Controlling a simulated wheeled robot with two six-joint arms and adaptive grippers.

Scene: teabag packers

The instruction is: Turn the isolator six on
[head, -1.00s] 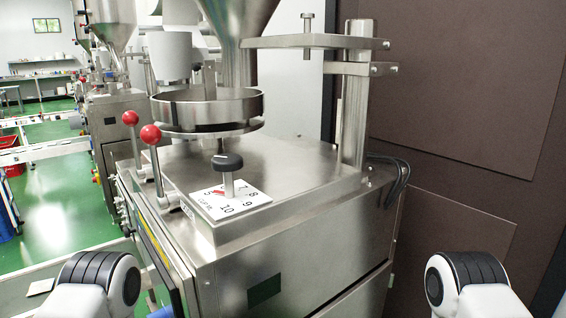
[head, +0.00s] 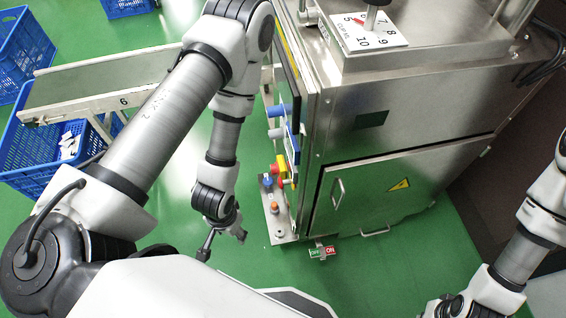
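The isolator (head: 319,243) is a small grey switch low on the steel machine, near the floor. Its label has a green OFF half (head: 315,253) on the left and a red ON half (head: 330,250) on the right. The switch is too small to tell which way it is set. My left gripper (head: 224,247) hangs low, left of the isolator and apart from it, with its dark fingers spread and nothing between them. My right gripper (head: 443,306) is at the bottom right, partly hidden, and its fingers are unclear.
The steel machine (head: 400,122) has a red-and-yellow button (head: 281,168) and a lower door with a warning triangle (head: 399,185). A conveyor marked 6 (head: 95,80) and blue crates (head: 22,50) stand left. Green floor (head: 390,262) is clear before the machine.

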